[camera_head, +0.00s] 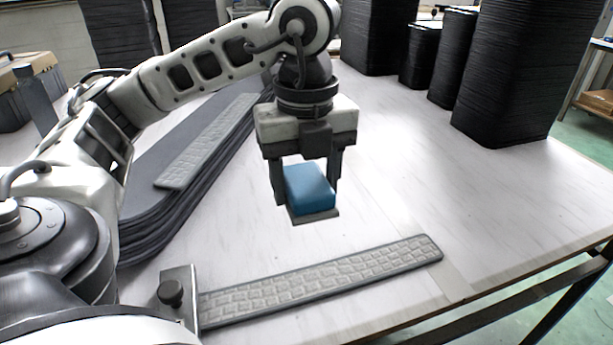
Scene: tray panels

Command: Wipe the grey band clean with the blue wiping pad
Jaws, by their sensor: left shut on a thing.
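My left gripper (307,188) points down and is shut on the blue wiping pad (311,186), a blue block with a thin grey layer under it. The pad appears to be above the table, behind the near grey band. The grey band (320,281) is a long textured strip lying on the table's front part, running from lower left to right. A similar grey strip (208,142) lies on a stack of dark panels at the left. I cannot tell from the picture which marks on the band are dirt. My right gripper is not in view.
A stack of dark grey panels (160,215) lies on the left of the white table (430,170). Tall black stacks (510,70) stand at the back right. A small metal bracket with a dark knob (172,292) is at the band's left end. The table's middle right is clear.

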